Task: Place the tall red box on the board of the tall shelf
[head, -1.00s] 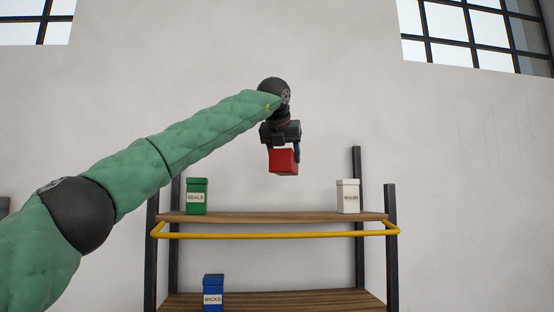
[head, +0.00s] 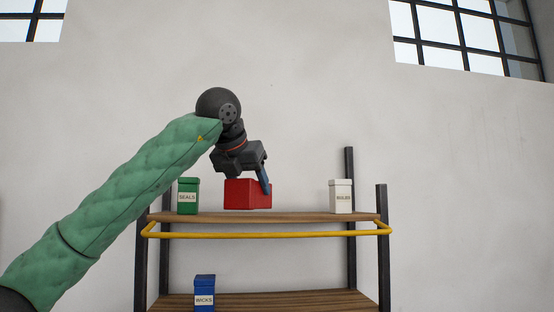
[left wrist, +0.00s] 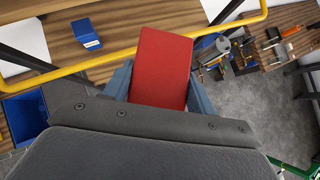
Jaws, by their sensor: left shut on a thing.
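The red box (head: 245,195) is held by my left gripper (head: 250,178), which is shut on it. In the head view the box looks wider than tall. It is at the upper board (head: 300,217) of the tall shelf, between the green box and the white box; I cannot tell if it touches the board. In the left wrist view the red box (left wrist: 160,65) sits between the two blue-grey fingers (left wrist: 160,92), slightly tilted. My right gripper is not in view.
A green SEALS box (head: 188,197) stands left on the upper board and a white box (head: 341,197) right. A yellow rail (head: 270,235) runs along the front. A blue WICKS box (head: 204,292) stands on the lower board (head: 290,301). Dark posts rise at the corners.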

